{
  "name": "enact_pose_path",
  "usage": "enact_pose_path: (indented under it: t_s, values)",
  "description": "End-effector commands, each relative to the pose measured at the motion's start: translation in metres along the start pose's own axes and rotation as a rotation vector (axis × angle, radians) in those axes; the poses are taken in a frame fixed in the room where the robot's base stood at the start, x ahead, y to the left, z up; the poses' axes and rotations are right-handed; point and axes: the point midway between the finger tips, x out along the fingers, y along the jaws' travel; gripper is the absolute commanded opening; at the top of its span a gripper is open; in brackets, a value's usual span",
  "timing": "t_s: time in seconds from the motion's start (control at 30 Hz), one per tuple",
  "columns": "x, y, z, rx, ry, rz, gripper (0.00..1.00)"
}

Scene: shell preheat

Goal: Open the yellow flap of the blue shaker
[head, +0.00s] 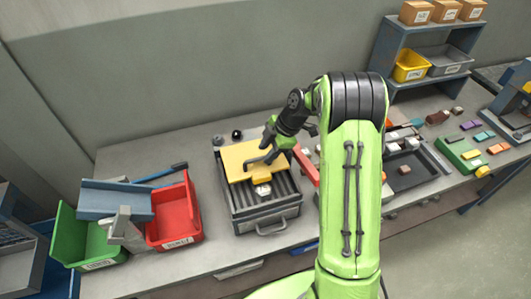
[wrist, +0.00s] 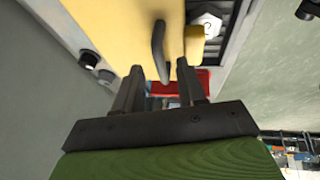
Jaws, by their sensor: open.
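The shaker (head: 238,215) is a dark blue-grey box with a slatted bed and a front handle. Its yellow flap (head: 237,163) covers the back part; the front slats are bare. The flap fills the upper middle of the wrist view (wrist: 120,25), with a dark curved handle (wrist: 160,50) on it. My gripper (head: 270,152) is over the flap. In the wrist view my gripper (wrist: 158,80) is open, its two fingers on either side of the handle's line. I cannot tell whether they touch it.
A white hex piece (head: 263,190) lies on the slats by the flap's edge. A red bin (head: 180,215) and a green bin (head: 85,240) stand to the left. A dark tray (head: 412,172) lies to the right. Small black knobs (head: 237,134) sit behind the shaker.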

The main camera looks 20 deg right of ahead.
Motion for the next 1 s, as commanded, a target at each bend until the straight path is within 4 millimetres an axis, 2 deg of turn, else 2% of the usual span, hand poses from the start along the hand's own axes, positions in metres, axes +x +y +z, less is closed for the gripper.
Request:
enact_pose_path:
  t_s: [0.13, 0.4, 0.67, 1.0]
  values:
    - [0.016, 0.000, 0.000, 0.000, 0.001, -0.001, 0.40]
    - [0.018, 0.000, 0.000, 0.000, 0.000, 0.001, 0.40]
    - [0.018, 0.000, 0.000, 0.000, 0.000, 0.001, 0.00]
    - [0.017, 0.000, 0.000, 0.000, 0.000, 0.001, 0.00]
